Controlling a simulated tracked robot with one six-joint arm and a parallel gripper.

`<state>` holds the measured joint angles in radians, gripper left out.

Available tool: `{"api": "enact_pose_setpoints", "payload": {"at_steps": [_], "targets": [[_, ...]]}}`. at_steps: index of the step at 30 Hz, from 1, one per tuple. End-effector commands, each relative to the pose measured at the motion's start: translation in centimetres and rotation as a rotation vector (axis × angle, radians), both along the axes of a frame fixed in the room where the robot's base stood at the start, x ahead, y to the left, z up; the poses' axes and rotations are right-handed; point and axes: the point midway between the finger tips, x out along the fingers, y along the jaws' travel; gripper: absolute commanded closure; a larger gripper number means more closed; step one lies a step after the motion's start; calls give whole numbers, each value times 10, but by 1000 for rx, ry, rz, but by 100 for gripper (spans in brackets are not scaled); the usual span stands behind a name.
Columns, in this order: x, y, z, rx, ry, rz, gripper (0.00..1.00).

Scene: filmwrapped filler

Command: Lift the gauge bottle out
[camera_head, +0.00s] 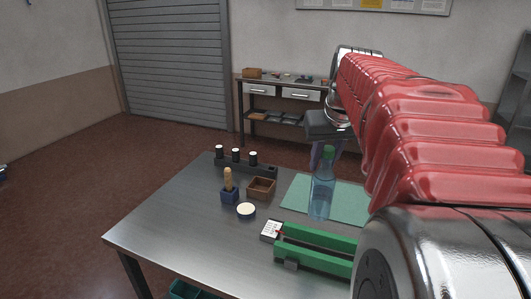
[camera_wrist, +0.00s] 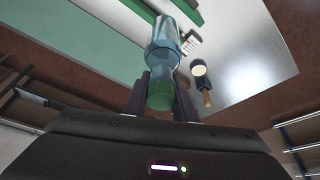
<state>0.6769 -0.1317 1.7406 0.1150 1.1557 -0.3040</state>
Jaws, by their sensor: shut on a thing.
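The gauge bottle (camera_head: 321,196) is a clear blue bottle with a green cap, upright over the green mat in the head view. In the wrist view the bottle (camera_wrist: 163,48) hangs between the jaws, with its green cap nearest the camera. My gripper (camera_wrist: 160,88) is shut on it near the cap. I cannot tell whether the bottle's base touches the mat.
The mat (camera_head: 296,196) lies on the steel table (camera_head: 165,230). A white card (camera_head: 270,230) sits by the fixture.

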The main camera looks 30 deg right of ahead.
Motion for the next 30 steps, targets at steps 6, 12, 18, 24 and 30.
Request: {"api": "enact_pose_setpoints", "payload": {"at_steps": [6, 12, 18, 24, 30], "targets": [[0, 0, 6, 0, 0, 0, 100], [0, 0, 12, 0, 0, 0, 100], [0, 0, 18, 0, 0, 0, 100], [0, 0, 23, 0, 0, 0, 100], [0, 0, 29, 0, 0, 0, 100]]}}
